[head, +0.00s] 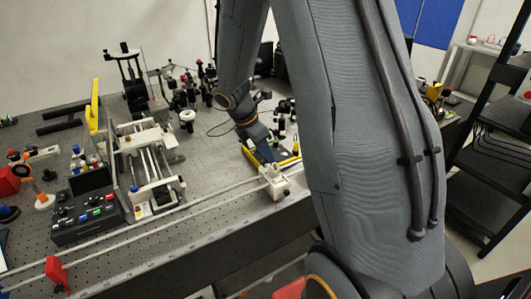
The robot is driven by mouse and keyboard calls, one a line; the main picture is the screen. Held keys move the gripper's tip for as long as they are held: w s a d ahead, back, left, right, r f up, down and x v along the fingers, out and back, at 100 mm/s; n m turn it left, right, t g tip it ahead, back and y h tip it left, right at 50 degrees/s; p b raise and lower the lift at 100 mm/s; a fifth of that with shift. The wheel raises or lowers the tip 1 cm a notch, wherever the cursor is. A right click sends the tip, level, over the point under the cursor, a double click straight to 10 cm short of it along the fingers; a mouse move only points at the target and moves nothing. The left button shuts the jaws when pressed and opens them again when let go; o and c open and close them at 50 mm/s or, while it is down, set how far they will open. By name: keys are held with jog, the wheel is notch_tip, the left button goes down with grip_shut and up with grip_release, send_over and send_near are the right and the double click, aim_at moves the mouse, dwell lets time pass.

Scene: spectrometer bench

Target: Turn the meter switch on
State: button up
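A black box with a raised panel and several coloured buttons and knobs (86,210) stands at the front left of the bench. It may be the meter, but I cannot make out which part is the switch or how it is set. My gripper (266,156) points down over the right part of the bench, beside a yellow-edged item (287,160). It is well to the right of the black box. Its fingers are small and partly hidden, so I cannot tell whether they are open, shut or touching anything.
A white-ended rail assembly (146,165) stands right of the black box. A long rail runs along the bench's front edge, with a white block (274,181) and a red block (57,273) on it. Several optic mounts (187,118) stand behind. My arm hides the bench's right side.

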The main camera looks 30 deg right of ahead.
grip_shut()
jog(key=shift+m, duration=0.3)
jog(key=m, duration=0.1)
jog(key=m+g, duration=0.1)
jog(key=shift+w+m+p, duration=0.2)
jog(key=shift+m+p, duration=0.1)
jog(key=m, duration=0.1)
jog(key=m+g, duration=0.1)
jog(key=m, duration=0.1)
jog(key=shift+w+m+g+y, duration=0.15)
jog(key=shift+m+g+y, duration=0.15)
jog(key=shift+y, duration=0.1)
jog(key=m+g+y, duration=0.1)
jog(key=m, duration=0.2)
jog(key=shift+w+d+m, duration=0.1)
jog(key=shift+d+m, duration=0.05)
jog(key=shift+m, duration=0.15)
jog(key=shift+d+m+g+y, duration=0.1)
jog(key=shift+m+g+y, duration=0.35)
jog(key=shift+m, duration=1.45)
